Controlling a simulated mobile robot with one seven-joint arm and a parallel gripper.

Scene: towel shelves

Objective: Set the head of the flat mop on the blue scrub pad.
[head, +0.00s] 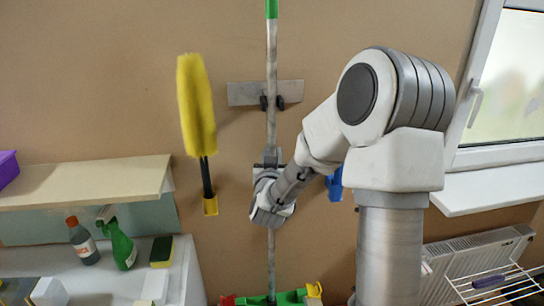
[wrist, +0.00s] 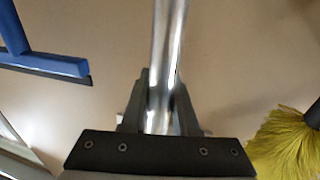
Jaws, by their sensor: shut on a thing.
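The flat mop's long metal pole (head: 271,60) stands upright against the wall, with a green top end. It passes between the two black rollers of a wall holder (head: 240,93). My gripper (head: 270,159) is shut on the pole below that holder. In the wrist view the pole (wrist: 168,45) runs between the fingers of my gripper (wrist: 160,115). The green mop head (head: 288,298) shows at the bottom edge of the head view, partly cut off, with red and yellow parts by it. I cannot make out the blue scrub pad in either view.
A yellow duster (head: 196,105) hangs left of the pole. A blue squeegee (wrist: 45,62) hangs on the other side. A shelf (head: 85,183) and a counter with bottles and a sponge (head: 161,251) are left. A window sill, radiator (head: 480,262) and wire rack are right.

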